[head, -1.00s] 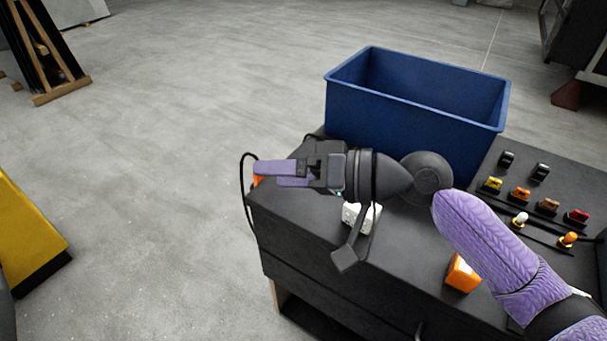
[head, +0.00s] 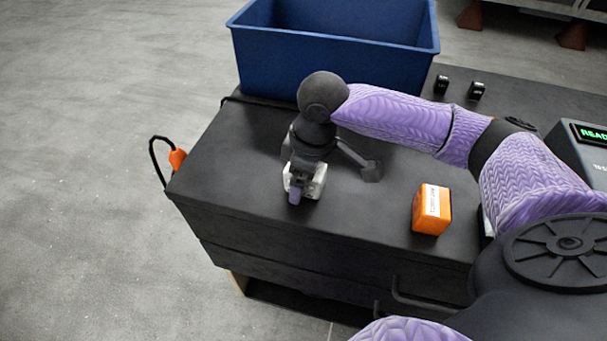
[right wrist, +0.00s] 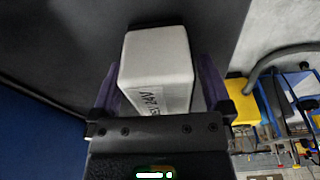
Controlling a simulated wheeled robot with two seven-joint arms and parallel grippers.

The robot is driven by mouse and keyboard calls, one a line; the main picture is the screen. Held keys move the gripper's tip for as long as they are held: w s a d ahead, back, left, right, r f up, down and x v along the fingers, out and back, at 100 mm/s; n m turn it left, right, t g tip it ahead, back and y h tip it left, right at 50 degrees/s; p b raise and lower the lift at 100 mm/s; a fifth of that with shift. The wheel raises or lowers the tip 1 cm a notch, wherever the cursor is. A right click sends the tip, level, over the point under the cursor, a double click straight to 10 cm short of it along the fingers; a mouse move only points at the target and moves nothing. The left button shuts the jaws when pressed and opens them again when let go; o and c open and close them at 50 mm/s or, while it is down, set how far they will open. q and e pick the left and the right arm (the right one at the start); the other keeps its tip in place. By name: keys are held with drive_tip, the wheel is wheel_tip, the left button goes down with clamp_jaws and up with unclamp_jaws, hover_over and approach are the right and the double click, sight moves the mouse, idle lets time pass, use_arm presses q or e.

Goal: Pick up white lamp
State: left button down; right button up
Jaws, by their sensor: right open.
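A white box-shaped block (right wrist: 155,70) with dark lettering, the one white item that fits the lamp, fills the middle of the right wrist view. In the head view the white block (head: 318,184) is on the dark bench top, partly hidden by my right gripper (head: 296,194). The right gripper (right wrist: 160,88) is open, pointing down, with one purple finger on each side of the block. Whether the fingers touch it cannot be told. My left gripper is not in view.
An orange box (head: 432,209) with a white label stands to the right on the bench (head: 240,165). A blue bin (head: 330,60) is behind. Two small black pieces (head: 458,87) and a device with a green display (head: 590,135) are at the right. An orange plug (head: 177,158) hangs at the left edge.

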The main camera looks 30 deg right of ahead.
drive_tip(key=shift+r, duration=0.25)
drive_tip(key=c, duration=1.3)
